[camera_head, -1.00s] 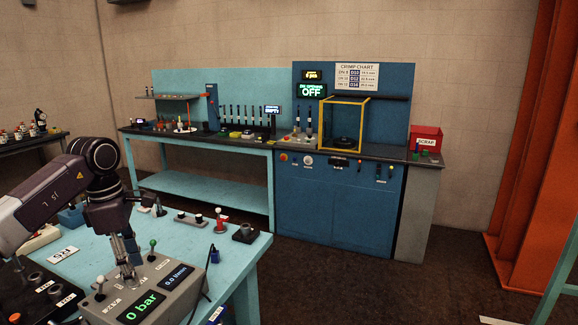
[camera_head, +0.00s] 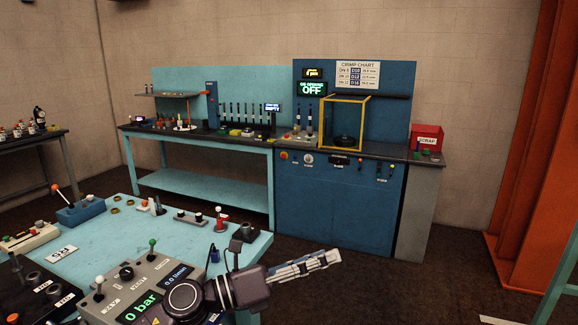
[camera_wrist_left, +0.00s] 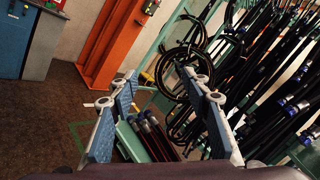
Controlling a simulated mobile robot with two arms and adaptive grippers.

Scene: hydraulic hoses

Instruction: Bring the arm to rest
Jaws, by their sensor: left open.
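My left arm (camera_head: 190,298) comes in at the bottom of the head view, over the grey test unit with the "0 bar" display (camera_head: 140,306). My left gripper (camera_head: 318,261) points right, past the table's right edge, over the dark floor. In the left wrist view its two blue-grey fingers (camera_wrist_left: 160,95) stand apart with nothing held between them. Behind the fingers in that view, dark hoses (camera_wrist_left: 240,60) hang on a rack and dark bars with red parts (camera_wrist_left: 155,135) lie lower down. My right gripper is in neither view.
The light blue table (camera_head: 105,235) carries a blue lever unit (camera_head: 80,212), a card (camera_head: 62,253) and small fittings. A blue crimp bench (camera_head: 335,200) with a yellow-framed machine (camera_head: 345,122) and a red scrap bin (camera_head: 428,135) stands behind. Open floor (camera_head: 400,285) lies right of the table.

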